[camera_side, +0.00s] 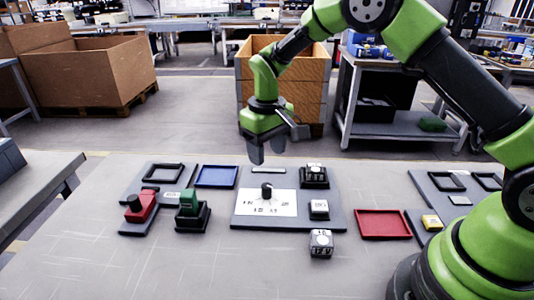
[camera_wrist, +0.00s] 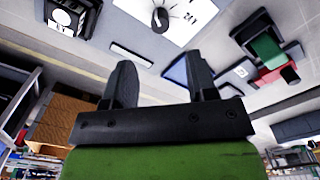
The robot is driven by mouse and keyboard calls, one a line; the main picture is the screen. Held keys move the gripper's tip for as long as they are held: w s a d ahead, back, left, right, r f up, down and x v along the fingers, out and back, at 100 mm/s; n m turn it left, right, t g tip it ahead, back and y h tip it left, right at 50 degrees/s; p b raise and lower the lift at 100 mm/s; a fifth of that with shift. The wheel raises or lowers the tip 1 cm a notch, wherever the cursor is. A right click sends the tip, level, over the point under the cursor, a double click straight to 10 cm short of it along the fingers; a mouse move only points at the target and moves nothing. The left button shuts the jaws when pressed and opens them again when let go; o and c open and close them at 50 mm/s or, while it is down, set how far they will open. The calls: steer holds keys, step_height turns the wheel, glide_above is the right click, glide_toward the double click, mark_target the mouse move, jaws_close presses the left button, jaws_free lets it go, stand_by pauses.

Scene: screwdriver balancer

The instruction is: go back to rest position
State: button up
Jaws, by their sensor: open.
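My gripper (camera_side: 266,150) hangs in the air above the back of the work table (camera_side: 190,270). Its two dark fingers are apart and nothing is between them. In the wrist view my gripper (camera_wrist: 162,85) also shows open and empty. Below it on the dark centre board lies a white printed sheet (camera_side: 282,209) with a dark round knob (camera_side: 267,190) standing on it. The fingers are clear of the board and of everything on it.
A red block (camera_side: 142,206) and a green block in a black holder (camera_side: 189,204) stand left. A blue tray (camera_side: 217,177), a red tray (camera_side: 383,224), a dial cube (camera_side: 321,242) and a yellow block (camera_side: 432,222) sit around the board. Crates stand behind.

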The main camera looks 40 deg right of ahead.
steer(key=s+r+m+t+y, duration=0.1)
steer(key=s+r+t, duration=0.1)
steer(key=s+r, duration=0.45)
steer(key=s+r+m+t, duration=0.1)
steer(key=s+r, duration=0.2)
steer(key=r, duration=0.7)
steer(key=s+r+m+t+y, duration=0.1)
steer(key=s+t, duration=0.3)
steer(key=s, duration=1.1)
steer(key=shift+r+m, duration=0.6)
steer(key=shift+r, duration=0.3)
